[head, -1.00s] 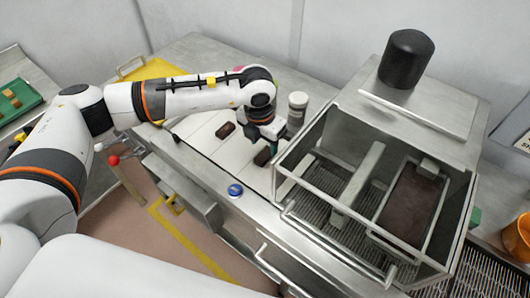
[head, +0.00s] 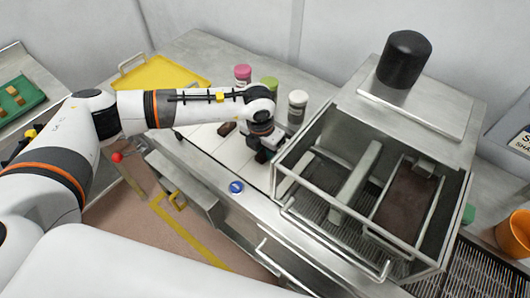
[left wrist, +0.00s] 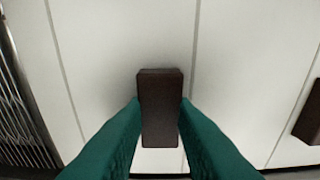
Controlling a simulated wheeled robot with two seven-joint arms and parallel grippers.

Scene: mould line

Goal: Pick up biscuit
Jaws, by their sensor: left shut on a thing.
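A dark brown rectangular biscuit (left wrist: 160,105) stands out between the teal fingers of my left gripper (left wrist: 160,122) in the left wrist view. The fingers are shut on its two long sides. In the head view my left gripper (head: 265,154) is low over the white slab surface, and it mostly hides the held biscuit. I cannot tell whether the biscuit is clear of the surface. A second dark biscuit (head: 226,128) lies to the left on the white surface; it also shows at the right edge of the left wrist view (left wrist: 308,115). My right gripper is not in view.
A metal-framed machine (head: 370,195) with a black motor stands close to the right of my gripper. Jars with pink (head: 242,72), green and white (head: 297,105) tops stand behind my arm. A yellow tray (head: 160,82) lies at the back left. A blue button (head: 236,187) is on the front edge.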

